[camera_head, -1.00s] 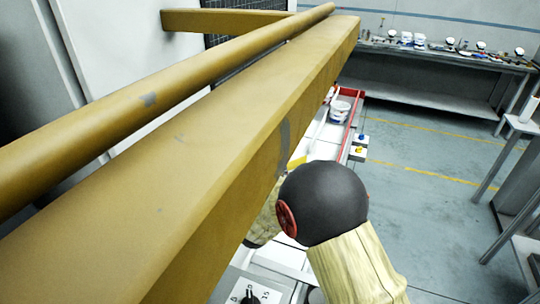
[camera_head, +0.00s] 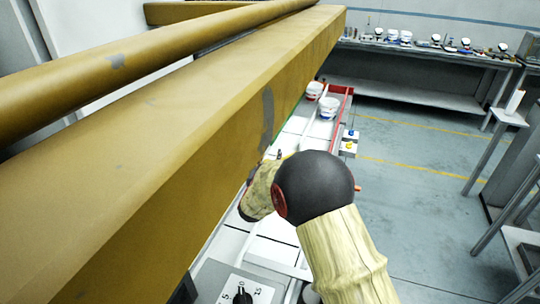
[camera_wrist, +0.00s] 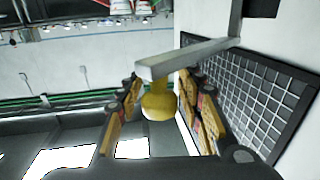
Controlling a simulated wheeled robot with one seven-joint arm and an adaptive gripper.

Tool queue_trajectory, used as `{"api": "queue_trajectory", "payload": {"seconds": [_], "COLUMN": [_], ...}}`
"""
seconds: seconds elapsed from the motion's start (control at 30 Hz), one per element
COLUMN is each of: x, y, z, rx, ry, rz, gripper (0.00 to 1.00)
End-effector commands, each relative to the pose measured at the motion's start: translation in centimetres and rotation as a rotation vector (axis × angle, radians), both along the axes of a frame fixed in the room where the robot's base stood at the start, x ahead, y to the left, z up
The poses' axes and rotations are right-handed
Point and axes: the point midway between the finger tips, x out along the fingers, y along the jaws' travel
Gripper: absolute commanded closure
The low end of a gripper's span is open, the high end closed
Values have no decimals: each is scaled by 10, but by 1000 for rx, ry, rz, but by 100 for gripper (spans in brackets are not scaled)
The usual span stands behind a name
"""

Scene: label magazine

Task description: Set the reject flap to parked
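A grey metal bar (camera_wrist: 190,58) with a round yellow knob (camera_wrist: 159,106) on its end shows in the wrist view; it looks like the reject flap's lever. My gripper (camera_wrist: 160,80) has its two padded fingers apart, one on each side of the knob. The knob sits between them with narrow gaps; firm contact is not visible. In the head view my dark wrist joint and pale sleeved arm show, but the gripper and knob are hidden behind the arm and the ochre beam. No flap label is readable.
A large ochre beam (camera_head: 180,160) and a round rail (camera_head: 130,60) cross the head view's left. A dial panel (camera_head: 243,289) lies below. A black mesh panel (camera_wrist: 250,95) is close to the right finger.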

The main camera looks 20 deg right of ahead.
Motion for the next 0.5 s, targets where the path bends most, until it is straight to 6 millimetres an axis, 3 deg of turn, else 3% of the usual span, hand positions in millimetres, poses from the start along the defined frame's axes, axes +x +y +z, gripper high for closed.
{"api": "queue_trajectory", "payload": {"seconds": [0.5], "x": [0], "y": [0], "z": [0], "rx": [0], "ry": [0], "rz": [0], "gripper": [93]}}
